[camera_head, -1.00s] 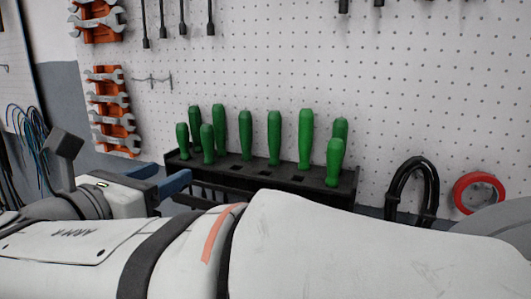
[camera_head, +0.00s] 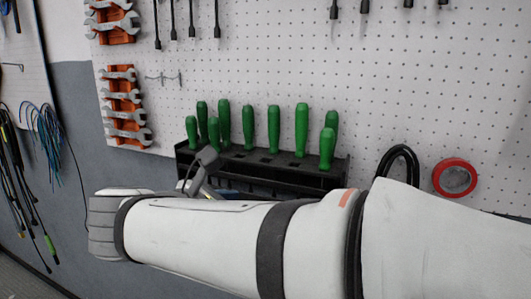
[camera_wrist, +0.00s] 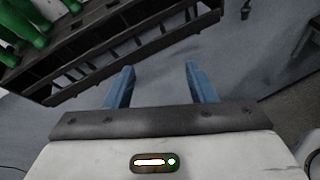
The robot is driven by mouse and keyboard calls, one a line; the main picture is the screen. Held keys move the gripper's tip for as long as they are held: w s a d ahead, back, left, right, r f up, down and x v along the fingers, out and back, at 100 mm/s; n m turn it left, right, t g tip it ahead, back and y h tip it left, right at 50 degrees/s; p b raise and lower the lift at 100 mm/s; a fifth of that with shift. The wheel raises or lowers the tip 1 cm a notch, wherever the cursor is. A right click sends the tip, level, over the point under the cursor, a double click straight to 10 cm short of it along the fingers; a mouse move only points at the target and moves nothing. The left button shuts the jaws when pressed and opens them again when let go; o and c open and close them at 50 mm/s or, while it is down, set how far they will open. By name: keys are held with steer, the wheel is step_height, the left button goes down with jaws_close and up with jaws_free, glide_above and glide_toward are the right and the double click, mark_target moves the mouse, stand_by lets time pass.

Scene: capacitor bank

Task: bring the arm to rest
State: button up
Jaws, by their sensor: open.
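My white arm (camera_head: 210,235) stretches across the lower part of the head view, in front of the pegboard wall. My gripper (camera_wrist: 160,75) shows in the wrist view as two blue fingers, spread apart with nothing between them. In the head view the gripper is mostly hidden behind my own arm, in front of the black rack's lower left part. The black rack (camera_wrist: 130,50) lies ahead and left of the fingers in the wrist view, apart from them.
Green-handled screwdrivers (camera_head: 274,128) stand in the black rack (camera_head: 335,178) on the pegboard. Wrenches (camera_head: 124,100) hang on orange holders. Red tape (camera_head: 454,177) and a black cable coil (camera_head: 398,160) hang at right. Cables (camera_head: 25,185) hang at far left.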

steer(key=s+d+f+m+g+y, duration=0.2)
steer(key=d+f+m+g, duration=0.4)
steer(key=d+f+m, duration=0.55)
steer(key=s+d+f+m+g+y, duration=0.2)
steer(key=s+d+f+m+y, duration=0.3)
steer(key=m, duration=0.9)
steer(key=s+d+f, duration=0.3)
steer(key=shift+f+m+y, duration=0.2)
steer(key=shift+m+y, duration=0.15)
steer(key=shift+y, duration=0.05)
steer(key=shift+c, duration=0.4)
steer(key=shift+c, duration=1.2)
